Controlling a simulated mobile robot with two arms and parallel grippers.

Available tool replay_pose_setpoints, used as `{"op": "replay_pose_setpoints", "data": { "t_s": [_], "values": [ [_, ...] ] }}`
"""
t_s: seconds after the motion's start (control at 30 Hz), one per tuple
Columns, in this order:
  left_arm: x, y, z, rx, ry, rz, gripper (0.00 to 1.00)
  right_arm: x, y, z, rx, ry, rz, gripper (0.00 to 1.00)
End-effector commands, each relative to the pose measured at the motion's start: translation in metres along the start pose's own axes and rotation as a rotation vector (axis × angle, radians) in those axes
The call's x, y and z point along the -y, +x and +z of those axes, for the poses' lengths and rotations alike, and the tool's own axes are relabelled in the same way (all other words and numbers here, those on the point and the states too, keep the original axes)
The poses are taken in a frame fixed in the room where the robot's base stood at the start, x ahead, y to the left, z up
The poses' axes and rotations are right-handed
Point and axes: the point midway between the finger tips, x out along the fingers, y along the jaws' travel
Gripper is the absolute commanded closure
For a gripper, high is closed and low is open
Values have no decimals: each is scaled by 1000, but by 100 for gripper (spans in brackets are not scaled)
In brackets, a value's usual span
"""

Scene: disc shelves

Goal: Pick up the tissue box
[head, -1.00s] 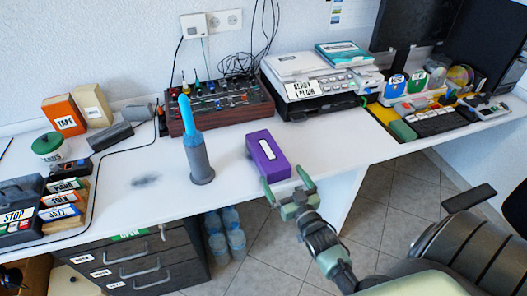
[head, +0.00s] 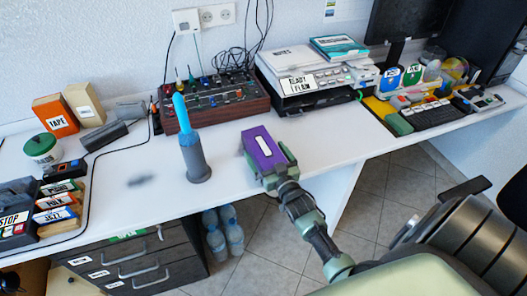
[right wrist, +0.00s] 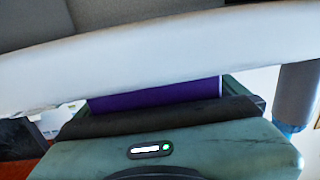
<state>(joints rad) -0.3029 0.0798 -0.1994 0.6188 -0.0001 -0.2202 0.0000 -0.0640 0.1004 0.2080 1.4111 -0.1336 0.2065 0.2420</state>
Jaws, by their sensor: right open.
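The tissue box (head: 264,145) is a purple block with a white slot on top, standing on the white desk near its front edge. My right gripper (head: 268,163) is at the box, with its green fingers open on either side of the box's near part. I cannot tell whether the fingers touch it. In the right wrist view a purple strip of the tissue box (right wrist: 155,97) shows above my gripper's body; the rest is hidden. My left gripper is not in view.
A grey cylinder with a blue top (head: 192,145) stands left of the box. A mixer (head: 215,108) and a printer (head: 305,80) are behind. The desk (head: 335,140) is clear to the right of the box. Drawers (head: 135,262) and bottles (head: 223,232) are below.

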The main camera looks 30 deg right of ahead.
Motion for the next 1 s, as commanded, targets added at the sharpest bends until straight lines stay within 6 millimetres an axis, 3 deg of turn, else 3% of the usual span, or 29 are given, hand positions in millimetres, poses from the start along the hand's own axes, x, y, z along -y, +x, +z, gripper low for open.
{"op": "replay_pose_setpoints", "data": {
  "t_s": [0.17,0.4,0.43,0.77,0.87,1.0],
  "values": [
    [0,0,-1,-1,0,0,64,0,0,0,0,0,0,0],
    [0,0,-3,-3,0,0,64,0,0,0,0,0,0,64],
    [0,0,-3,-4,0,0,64,0,0,-1,-2,0,0,69],
    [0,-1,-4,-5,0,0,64,0,0,-6,-2,0,-1,69],
    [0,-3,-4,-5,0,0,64,0,0,-15,-3,-1,-1,69],
    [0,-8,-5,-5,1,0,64,0,0,-43,-7,-1,-2,69]
  ]
}}
